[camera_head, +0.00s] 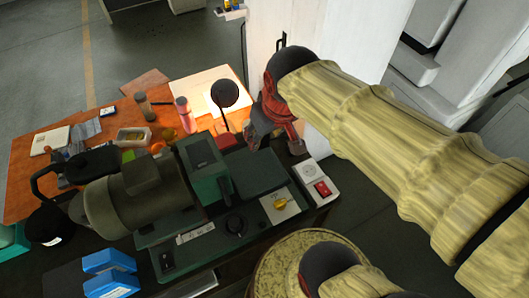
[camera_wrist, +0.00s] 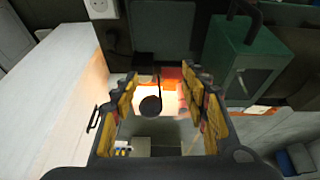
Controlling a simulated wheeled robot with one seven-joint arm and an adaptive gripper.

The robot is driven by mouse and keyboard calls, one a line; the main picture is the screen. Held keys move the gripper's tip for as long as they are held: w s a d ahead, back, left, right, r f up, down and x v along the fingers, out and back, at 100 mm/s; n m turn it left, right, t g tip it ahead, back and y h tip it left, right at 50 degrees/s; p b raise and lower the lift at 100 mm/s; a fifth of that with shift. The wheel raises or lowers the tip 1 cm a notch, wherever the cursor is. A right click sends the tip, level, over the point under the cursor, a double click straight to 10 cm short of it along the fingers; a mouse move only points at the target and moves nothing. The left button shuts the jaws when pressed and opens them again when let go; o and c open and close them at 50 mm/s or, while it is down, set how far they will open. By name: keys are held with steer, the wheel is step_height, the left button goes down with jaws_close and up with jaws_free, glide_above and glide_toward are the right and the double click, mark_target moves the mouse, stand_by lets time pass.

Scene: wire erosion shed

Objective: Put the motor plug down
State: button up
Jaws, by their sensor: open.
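My gripper (camera_head: 262,138) is open above the back edge of the bench machine, near its dark flat plate. In the wrist view its two yellow-and-black fingers (camera_wrist: 160,76) stand apart with nothing held between them. A small dark piece, which looks like the motor plug (camera_head: 297,147), lies beside the white socket box (camera_head: 310,172). It also shows in the wrist view (camera_wrist: 117,40), left of the fingers and near the socket (camera_wrist: 100,8). It is small and dark, so its exact shape is unclear. The big green motor (camera_head: 140,195) stands left of my gripper.
A black round lamp head (camera_head: 224,93) stands behind the machine over a lit white sheet. The orange table (camera_head: 25,175) holds several small items. A white cabinet wall (camera_head: 310,35) rises close behind my gripper. Blue boxes (camera_head: 110,272) sit at the front left.

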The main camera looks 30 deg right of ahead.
steer(key=s+a+r+t, duration=0.1)
steer(key=s+a, duration=0.2)
steer(key=s, duration=0.2)
steer(key=shift+s+a+r+y, duration=0.2)
steer(key=shift+s+a+y, duration=0.1)
steer(key=shift+s+a, duration=0.1)
step_height(320, 180, down, 11)
steer(key=b, duration=1.1)
steer(key=shift+f, duration=0.15)
steer(key=shift+c, duration=0.2)
